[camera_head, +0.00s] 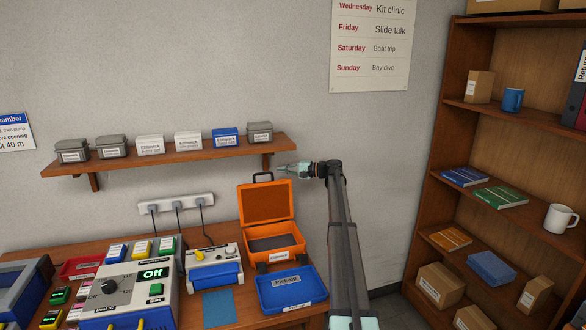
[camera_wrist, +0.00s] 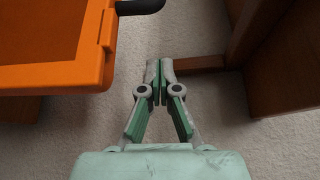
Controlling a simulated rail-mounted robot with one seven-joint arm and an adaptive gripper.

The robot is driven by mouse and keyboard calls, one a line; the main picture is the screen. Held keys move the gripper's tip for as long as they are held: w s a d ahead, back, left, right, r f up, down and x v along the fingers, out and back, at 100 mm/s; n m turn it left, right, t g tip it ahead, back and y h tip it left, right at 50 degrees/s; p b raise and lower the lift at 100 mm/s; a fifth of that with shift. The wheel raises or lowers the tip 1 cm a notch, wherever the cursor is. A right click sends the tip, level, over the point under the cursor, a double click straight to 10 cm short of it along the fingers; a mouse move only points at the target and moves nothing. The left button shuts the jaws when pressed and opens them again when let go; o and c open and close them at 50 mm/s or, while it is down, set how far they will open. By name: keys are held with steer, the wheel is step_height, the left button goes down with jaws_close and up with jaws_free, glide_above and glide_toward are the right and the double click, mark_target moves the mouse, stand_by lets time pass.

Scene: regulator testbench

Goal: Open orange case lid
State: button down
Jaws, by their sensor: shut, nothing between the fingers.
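The orange case (camera_head: 277,248) stands on the bench with its lid (camera_head: 266,203) raised upright and leaning slightly back. A dark handle (camera_head: 263,176) sits at the lid's top edge. A dark grey inner floor shows inside the case. My gripper (camera_head: 283,168) is just right of the handle, near the lid's top right corner, shut and empty. In the wrist view my gripper (camera_wrist: 160,66) has its fingertips together beside the orange lid (camera_wrist: 60,50) and its dark handle (camera_wrist: 139,6). It appears apart from both.
A blue "Pick-up" tray (camera_head: 292,288) lies in front of the case. A wall shelf (camera_head: 170,159) with several small boxes is above. A bookcase (camera_head: 500,120) stands at right. The control box (camera_head: 130,296) and a yellow-handled device (camera_head: 213,268) are left.

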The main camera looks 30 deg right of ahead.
steer(key=a, duration=0.1)
steer(key=s+a+p, duration=0.1)
steer(key=a+p, duration=0.1)
steer(key=shift+s+a+r, duration=0.3)
steer(key=shift+f, duration=0.1)
